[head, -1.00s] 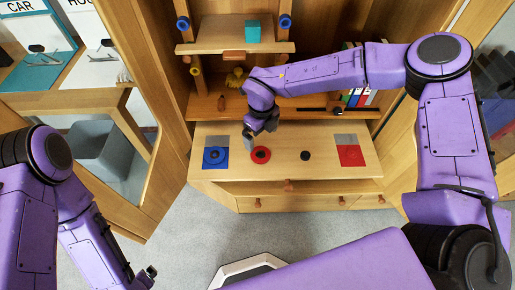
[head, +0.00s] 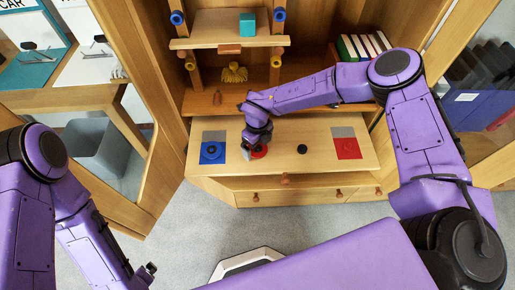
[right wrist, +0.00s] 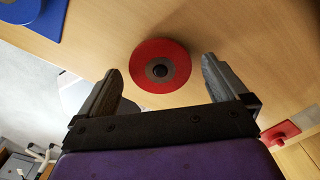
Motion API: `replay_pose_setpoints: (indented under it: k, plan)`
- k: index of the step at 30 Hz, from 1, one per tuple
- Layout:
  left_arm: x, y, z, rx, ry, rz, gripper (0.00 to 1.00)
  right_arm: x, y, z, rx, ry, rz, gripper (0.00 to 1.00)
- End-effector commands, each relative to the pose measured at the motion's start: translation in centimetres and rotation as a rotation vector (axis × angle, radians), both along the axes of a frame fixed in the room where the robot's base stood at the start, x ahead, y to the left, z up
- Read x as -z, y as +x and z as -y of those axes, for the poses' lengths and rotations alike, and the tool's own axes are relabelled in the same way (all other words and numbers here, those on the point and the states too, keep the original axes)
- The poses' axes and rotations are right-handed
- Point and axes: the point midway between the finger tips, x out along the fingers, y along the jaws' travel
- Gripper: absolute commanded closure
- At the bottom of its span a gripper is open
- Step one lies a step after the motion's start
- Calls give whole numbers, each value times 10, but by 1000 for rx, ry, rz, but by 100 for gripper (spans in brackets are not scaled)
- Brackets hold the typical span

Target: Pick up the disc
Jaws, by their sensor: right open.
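A red disc (right wrist: 148,50) with a dark round centre lies flat on the wooden desk top. In the head view the red disc (head: 260,153) is partly hidden by my right gripper (head: 254,143). In the right wrist view my right gripper (right wrist: 159,70) is open, its fingers on either side of the disc's near part, with nothing between them held. I cannot tell the exact height of the fingertips above the desk. My left gripper (head: 147,271) is at the lower left, away from the desk; its jaws are too small to read.
On the desk (head: 285,125) a blue disc sits on a blue pad (head: 214,158), left of the red disc. A small black round piece (head: 302,149) and a red pad (head: 347,150) are to the right.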

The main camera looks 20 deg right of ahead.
Motion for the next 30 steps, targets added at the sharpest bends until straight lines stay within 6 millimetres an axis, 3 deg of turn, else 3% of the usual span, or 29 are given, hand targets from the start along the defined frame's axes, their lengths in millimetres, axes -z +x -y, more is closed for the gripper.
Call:
replay_pose_setpoints:
  k: [18,23,24,30]
  plan:
    - [2,0,0,0,0,0,0,5,0,0,0,0,0,0]
    - [2,0,0,0,0,0,0,5,0,0,0,0,0,52]
    - [2,0,0,0,0,0,0,5,0,0,0,0,0,56]
    - [2,0,0,0,0,0,0,4,0,0,0,0,0,56]
